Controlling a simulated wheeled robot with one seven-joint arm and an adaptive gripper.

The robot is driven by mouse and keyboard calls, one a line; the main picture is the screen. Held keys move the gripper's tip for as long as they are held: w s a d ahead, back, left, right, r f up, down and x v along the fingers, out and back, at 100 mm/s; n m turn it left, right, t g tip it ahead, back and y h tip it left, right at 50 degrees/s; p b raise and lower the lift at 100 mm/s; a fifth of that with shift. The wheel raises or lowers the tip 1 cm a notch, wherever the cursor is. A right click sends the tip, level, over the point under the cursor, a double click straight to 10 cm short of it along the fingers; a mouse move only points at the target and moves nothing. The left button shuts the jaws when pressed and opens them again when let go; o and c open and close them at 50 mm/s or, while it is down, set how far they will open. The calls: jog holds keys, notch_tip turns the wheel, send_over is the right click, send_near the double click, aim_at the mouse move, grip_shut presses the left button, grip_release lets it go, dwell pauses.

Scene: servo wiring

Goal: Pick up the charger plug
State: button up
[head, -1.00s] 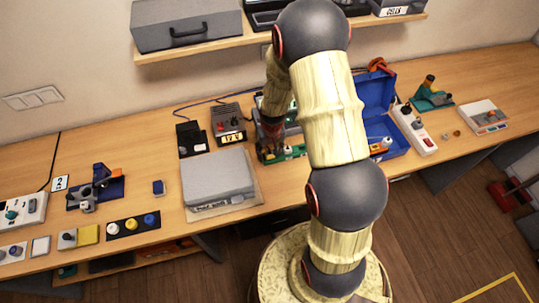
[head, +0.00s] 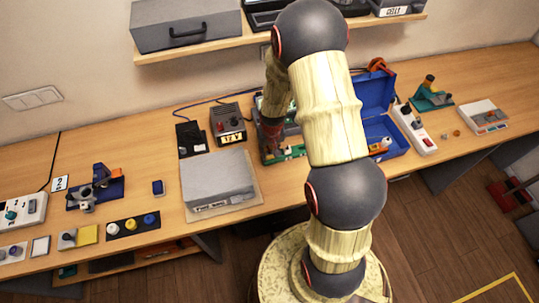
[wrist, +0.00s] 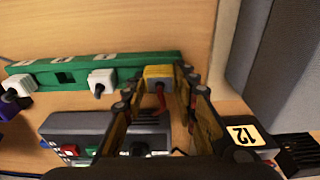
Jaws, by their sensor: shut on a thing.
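Another white plug (wrist: 17,86) is at the far left. In the head view my gripper (head: 271,143) is over the green strip (head: 292,152), hiding the held plug.
A grey device with coloured buttons (wrist: 85,125) lies just beside the strip. A 12 V supply (head: 228,124) and a grey case (head: 217,180) stand to the left in the head view. An open blue box (head: 374,105) stands to the right.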

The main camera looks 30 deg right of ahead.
aim_at(270, 152)
jog(key=shift+c, duration=0.9)
jog(key=shift+r, duration=0.6)
notch_tip(270, 152, up, 2)
jog(key=shift+s+r, duration=0.1)
jog(key=shift+r, duration=0.15)
jog(key=s+r, duration=0.9)
jog(key=s, duration=0.4)
jog(key=shift+s+d+r, duration=0.15)
jog(key=shift+s+d, duration=0.2)
jog(key=shift+s, duration=0.05)
